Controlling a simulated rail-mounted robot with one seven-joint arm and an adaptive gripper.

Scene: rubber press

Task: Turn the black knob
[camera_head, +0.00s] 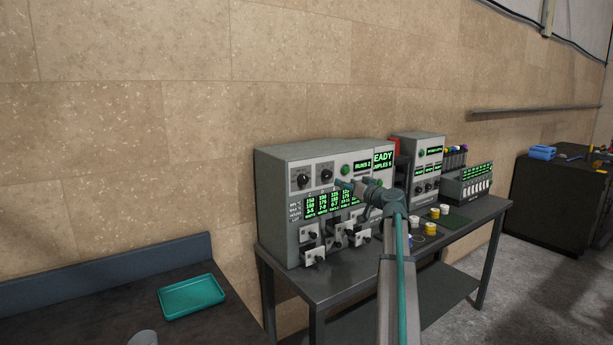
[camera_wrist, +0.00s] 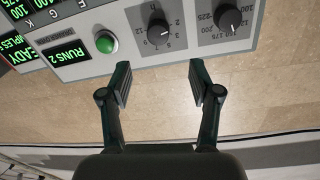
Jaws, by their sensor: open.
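Two black knobs show on the front of a grey machine (camera_head: 278,228). The left black knob (camera_head: 303,181) and the right black knob (camera_head: 326,173) sit side by side near its top. In the wrist view the picture is upside down; one knob (camera_wrist: 159,32) has a dial marked with small numbers, and the other knob (camera_wrist: 229,20) has a dial marked up to 225. My gripper (camera_wrist: 159,72) is open and empty, its fingertips apart and just short of the panel's edge, below the first dial. In the head view my gripper (camera_head: 342,184) is in front of the panel, right of the knobs.
A green button (camera_wrist: 106,43) and lit displays (camera_wrist: 68,53) are beside the knobs. Several small levers (camera_head: 313,257) jut from the machine's lower front. A second instrument (camera_head: 418,150) and several small jars (camera_head: 433,214) share the table. A teal tray (camera_head: 191,296) lies at left.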

